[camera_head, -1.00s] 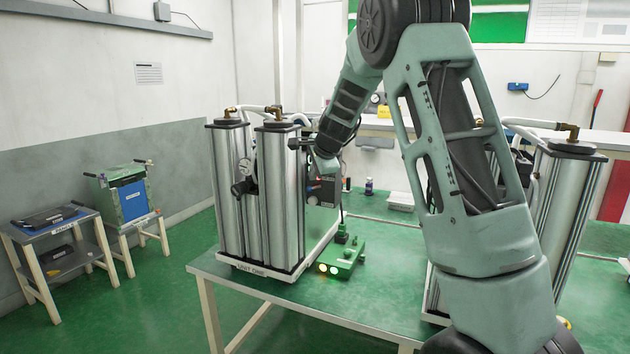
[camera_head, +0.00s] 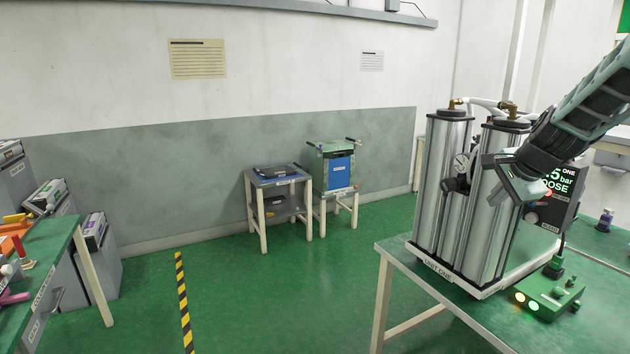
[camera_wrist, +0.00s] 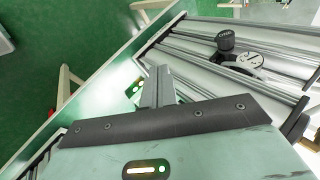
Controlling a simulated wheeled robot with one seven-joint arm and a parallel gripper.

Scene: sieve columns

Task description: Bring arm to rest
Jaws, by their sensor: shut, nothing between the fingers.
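My gripper (camera_head: 488,172) is in front of the metal columns of unit one (camera_head: 452,190), at their right side in the head view. Its fingers point left toward the gauge and dark knob on the columns. In the wrist view my gripper's fingers (camera_wrist: 158,85) are together with nothing held. The dark knob (camera_wrist: 225,40) and round gauge (camera_wrist: 243,60) on the columns lie just beyond and right of the fingers. Whether the fingertips touch the columns is hard to tell. My forearm covers part of a display box (camera_head: 558,200) with lit digits.
Unit one stands on a green-topped table (camera_head: 600,290); a green box with lit lamps (camera_head: 550,295) sits at its front. A small stand (camera_head: 278,205) and a blue-fronted cabinet (camera_head: 338,172) are by the wall. Another table (camera_head: 45,250) is at left. The floor between is clear.

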